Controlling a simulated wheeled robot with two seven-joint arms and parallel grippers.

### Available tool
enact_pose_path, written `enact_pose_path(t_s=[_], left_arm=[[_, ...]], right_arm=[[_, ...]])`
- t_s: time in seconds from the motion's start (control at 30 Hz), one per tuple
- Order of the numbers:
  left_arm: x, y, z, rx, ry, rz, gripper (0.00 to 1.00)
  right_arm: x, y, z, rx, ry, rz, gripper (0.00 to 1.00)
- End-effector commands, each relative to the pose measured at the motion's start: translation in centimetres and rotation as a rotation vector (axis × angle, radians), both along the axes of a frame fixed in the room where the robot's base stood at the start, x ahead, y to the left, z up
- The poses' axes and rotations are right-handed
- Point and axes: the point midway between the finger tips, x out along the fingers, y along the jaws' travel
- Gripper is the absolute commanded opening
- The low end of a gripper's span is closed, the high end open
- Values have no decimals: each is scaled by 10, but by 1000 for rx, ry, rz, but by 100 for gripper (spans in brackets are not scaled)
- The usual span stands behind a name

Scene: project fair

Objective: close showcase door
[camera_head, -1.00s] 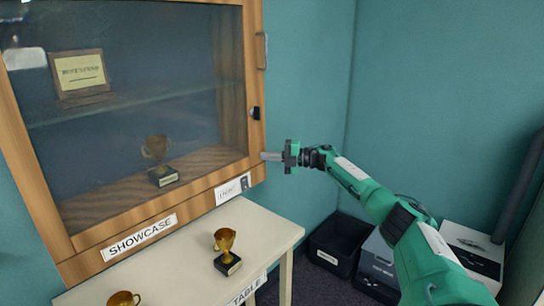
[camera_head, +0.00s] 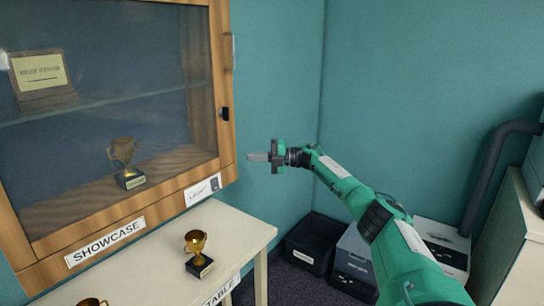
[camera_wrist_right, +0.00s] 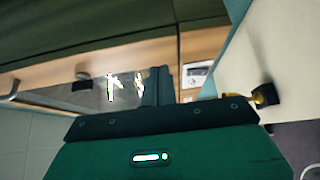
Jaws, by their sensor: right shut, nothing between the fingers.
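The showcase (camera_head: 226,170) is a wooden cabinet at the left in the head view. Its glass door (camera_head: 165,70) has a wooden frame, a metal handle (camera_head: 229,52) and a black latch piece (camera_head: 224,113) on the right side. The door appears flush with the cabinet front, and I see no gap. My right gripper (camera_head: 250,157) is shut and empty, just right of the showcase's right edge and apart from it. In the right wrist view the gripper's fingers (camera_wrist_right: 157,88) show close together before the wooden frame (camera_wrist_right: 205,47). My left gripper is not in view.
Inside the showcase are a trophy (camera_head: 124,160) and a framed plaque (camera_head: 42,75). A cream table (camera_head: 235,228) below holds another trophy (camera_head: 198,252) and part of a third (camera_head: 92,302). A black bin (camera_head: 312,243) and boxes stand on the floor under my right arm.

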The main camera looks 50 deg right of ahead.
Motion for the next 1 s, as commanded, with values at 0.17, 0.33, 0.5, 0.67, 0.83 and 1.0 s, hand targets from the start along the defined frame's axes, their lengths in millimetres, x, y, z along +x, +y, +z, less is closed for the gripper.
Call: enact_pose_path(t_s=[0.17, 0.33, 0.5, 0.67, 0.83, 1.0], left_arm=[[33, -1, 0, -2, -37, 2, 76], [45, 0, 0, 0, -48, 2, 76], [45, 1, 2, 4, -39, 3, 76], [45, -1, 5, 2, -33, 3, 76], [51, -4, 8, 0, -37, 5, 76], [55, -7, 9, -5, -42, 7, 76]], right_arm=[[-3, -24, -1, 1, -2, -4, 0], [-5, -42, -1, 1, 0, -3, 0], [-6, -54, -1, -1, -1, -3, 0], [-8, -60, -1, -1, 2, -2, 0], [-9, -63, -1, -1, 3, 0, 0], [-9, -63, -1, -2, 4, 1, 0]])
